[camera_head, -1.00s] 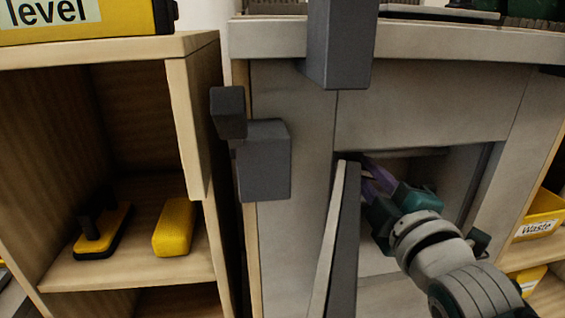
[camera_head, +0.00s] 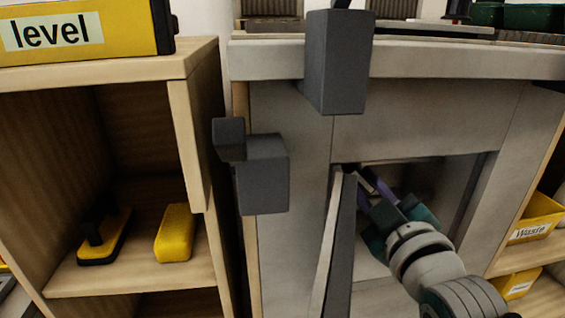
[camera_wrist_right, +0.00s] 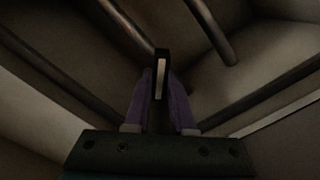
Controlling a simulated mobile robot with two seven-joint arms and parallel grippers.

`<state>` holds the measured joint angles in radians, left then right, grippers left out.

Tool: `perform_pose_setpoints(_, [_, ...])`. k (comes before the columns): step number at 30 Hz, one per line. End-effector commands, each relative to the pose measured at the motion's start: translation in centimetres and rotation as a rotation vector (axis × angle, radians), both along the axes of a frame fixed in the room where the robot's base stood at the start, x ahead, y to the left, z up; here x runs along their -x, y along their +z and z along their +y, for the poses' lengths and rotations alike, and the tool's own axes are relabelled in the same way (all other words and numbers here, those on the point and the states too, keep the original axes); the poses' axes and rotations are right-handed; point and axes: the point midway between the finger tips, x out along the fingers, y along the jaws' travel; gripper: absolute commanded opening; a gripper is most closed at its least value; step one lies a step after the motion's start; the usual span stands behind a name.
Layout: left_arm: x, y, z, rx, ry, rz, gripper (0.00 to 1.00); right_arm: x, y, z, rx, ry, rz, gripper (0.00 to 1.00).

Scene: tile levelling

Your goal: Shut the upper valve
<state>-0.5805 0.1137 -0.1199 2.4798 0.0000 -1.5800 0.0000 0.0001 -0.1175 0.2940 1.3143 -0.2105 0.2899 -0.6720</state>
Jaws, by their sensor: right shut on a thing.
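My right gripper (camera_head: 374,184) reaches into the open cabinet under the worktop, just right of the open door. In the right wrist view its purple fingers (camera_wrist_right: 162,90) are shut on a small flat bar (camera_wrist_right: 162,62), dark with a pale face, which looks like the upper valve's handle. The bar stands upright between the fingertips. The valve's body is hidden, and I cannot tell how far it is turned. In the head view the valve is hidden behind the door edge and the gripper. My left gripper is not in view.
The grey cabinet door (camera_head: 341,240) stands open close to my right gripper's left. Dark pipes (camera_wrist_right: 212,35) run near the fingers. Dark grey blocks (camera_head: 262,178) stand out at the worktop (camera_head: 420,60). A wooden shelf (camera_head: 130,280) is left; yellow bins (camera_head: 540,212) are right.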

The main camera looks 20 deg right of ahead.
Motion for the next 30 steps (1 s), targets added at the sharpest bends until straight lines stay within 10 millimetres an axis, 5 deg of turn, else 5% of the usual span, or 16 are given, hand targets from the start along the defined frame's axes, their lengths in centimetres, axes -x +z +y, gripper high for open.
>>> perform_pose_setpoints(15, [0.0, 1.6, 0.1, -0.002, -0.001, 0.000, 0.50, 0.0, 0.0, 0.0, -0.450, -0.001, -0.107, 0.00])
perform_pose_setpoints(30, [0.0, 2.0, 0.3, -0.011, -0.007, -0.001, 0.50, 0.0, 0.0, 0.0, -0.666, -0.001, -0.159, 0.00])
